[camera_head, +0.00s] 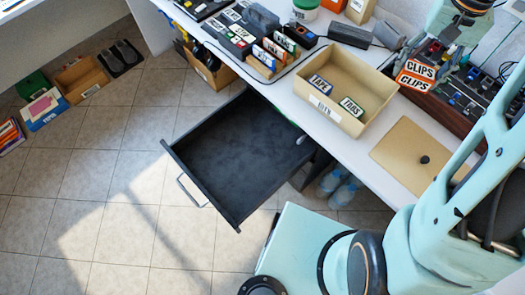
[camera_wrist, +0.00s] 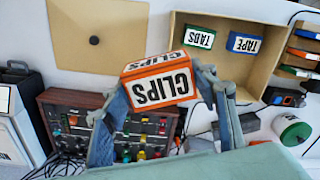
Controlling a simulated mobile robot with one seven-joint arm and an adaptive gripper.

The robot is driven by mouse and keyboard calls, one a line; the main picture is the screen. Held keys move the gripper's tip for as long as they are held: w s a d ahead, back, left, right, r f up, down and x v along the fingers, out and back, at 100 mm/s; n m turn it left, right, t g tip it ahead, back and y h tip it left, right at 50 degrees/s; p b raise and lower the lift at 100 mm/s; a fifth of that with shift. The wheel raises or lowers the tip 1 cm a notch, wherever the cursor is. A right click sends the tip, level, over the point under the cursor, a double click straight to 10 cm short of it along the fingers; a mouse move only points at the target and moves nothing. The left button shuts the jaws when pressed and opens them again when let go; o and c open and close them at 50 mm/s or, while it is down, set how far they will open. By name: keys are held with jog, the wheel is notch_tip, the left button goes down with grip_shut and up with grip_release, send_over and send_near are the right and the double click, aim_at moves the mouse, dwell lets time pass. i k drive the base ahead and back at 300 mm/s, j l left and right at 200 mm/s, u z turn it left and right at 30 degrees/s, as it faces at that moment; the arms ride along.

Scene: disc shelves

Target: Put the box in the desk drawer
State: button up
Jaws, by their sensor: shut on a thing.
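An orange and white box labelled CLIPS (camera_head: 415,76) is held above the right part of the desk. It also shows in the wrist view (camera_wrist: 158,82), between the two fingers. My gripper (camera_wrist: 163,84) is shut on its sides. The desk drawer (camera_head: 240,150) is dark, pulled out, and looks empty, apart from a small pale thing near its inner right corner. The held box is up and to the right of the drawer in the head view, well away from it.
An open cardboard tray (camera_head: 291,84) on the desk holds the TABS (camera_head: 351,106) and another labelled box. A control panel (camera_wrist: 85,112) with knobs stands below the held box.

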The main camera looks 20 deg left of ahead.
aim_at(228, 159)
jog(key=k+j, duration=0.2)
jog(key=k, duration=0.25)
jog(key=k+j, duration=0.1)
jog(key=j, duration=0.15)
jog(key=k+j, duration=0.15)
jog(key=j+z, duration=0.1)
jog(key=j, duration=0.8)
